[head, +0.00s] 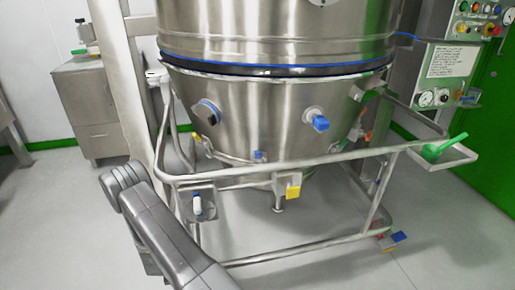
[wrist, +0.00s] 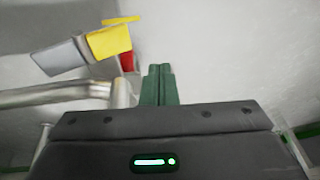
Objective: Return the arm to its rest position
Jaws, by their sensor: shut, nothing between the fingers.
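My gripper (wrist: 158,84) shows in the wrist view, its green fingers together and nothing between them. Just left of the fingers, in that view, are a yellow block (wrist: 109,43), a grey block (wrist: 58,57) and a small red part (wrist: 127,62). A metal rail (wrist: 55,95) ends close to the left of the fingers; I cannot tell whether they touch. In the head view my grey arm rises from the bottom, in front of the steel cart's frame; the gripper is not visible there.
A large steel vessel (head: 265,110) stands in a wheeled cart with a tubular rail (head: 330,158). A green scoop (head: 443,148) lies on a side tray (head: 450,157) at right. A control panel (head: 452,60) is behind it. A cabinet (head: 88,105) stands at left. Floor is clear at lower right.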

